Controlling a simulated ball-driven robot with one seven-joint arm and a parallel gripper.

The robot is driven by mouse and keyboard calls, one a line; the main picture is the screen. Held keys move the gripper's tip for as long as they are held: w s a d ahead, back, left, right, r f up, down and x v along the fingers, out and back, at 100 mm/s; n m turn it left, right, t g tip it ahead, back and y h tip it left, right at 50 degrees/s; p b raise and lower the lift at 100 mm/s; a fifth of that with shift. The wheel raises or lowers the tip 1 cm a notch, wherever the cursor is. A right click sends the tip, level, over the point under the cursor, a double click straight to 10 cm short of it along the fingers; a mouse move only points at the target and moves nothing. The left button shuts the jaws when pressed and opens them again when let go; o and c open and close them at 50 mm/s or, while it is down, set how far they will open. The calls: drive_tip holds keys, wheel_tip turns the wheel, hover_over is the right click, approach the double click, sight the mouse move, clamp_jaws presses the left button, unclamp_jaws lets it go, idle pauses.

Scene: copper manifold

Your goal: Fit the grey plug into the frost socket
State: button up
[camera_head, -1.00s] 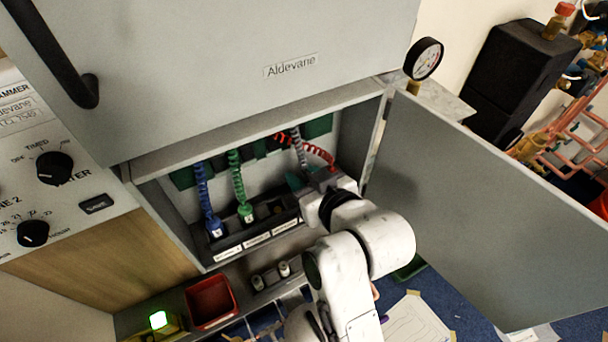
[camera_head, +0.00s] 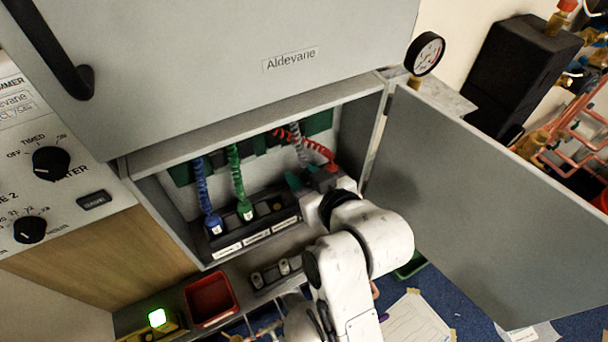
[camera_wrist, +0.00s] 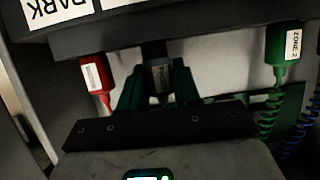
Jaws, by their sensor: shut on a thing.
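My gripper (camera_wrist: 157,88) has its green fingers shut on the grey plug (camera_wrist: 161,76), which carries a small label. In the wrist view the plug lies close against the dark socket strip (camera_wrist: 200,32); I cannot tell whether it is touching or seated. In the head view my gripper (camera_head: 312,182) is at the strip's right end, with the plug mostly hidden by my arm. The grey coiled cord (camera_head: 299,146) runs down to it. No label reading frost is legible, so I cannot tell which socket is the frost one.
A blue plug (camera_head: 214,226) and a green plug (camera_head: 246,210) stand in the strip. A red plug (camera_wrist: 94,76) sits left of my gripper in the wrist view, near a PARK label (camera_wrist: 48,10). The open cabinet door (camera_head: 480,200) bounds the right side.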

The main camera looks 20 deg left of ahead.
drive_tip(key=shift+f+b, duration=0.3)
drive_tip(key=shift+f, duration=0.25)
drive_tip(key=o, duration=1.1)
drive_tip(key=b+v, duration=0.1)
drive_tip(key=v, duration=0.9)
drive_tip(key=shift+s+d, duration=0.25)
drive_tip(key=shift+d, duration=0.1)
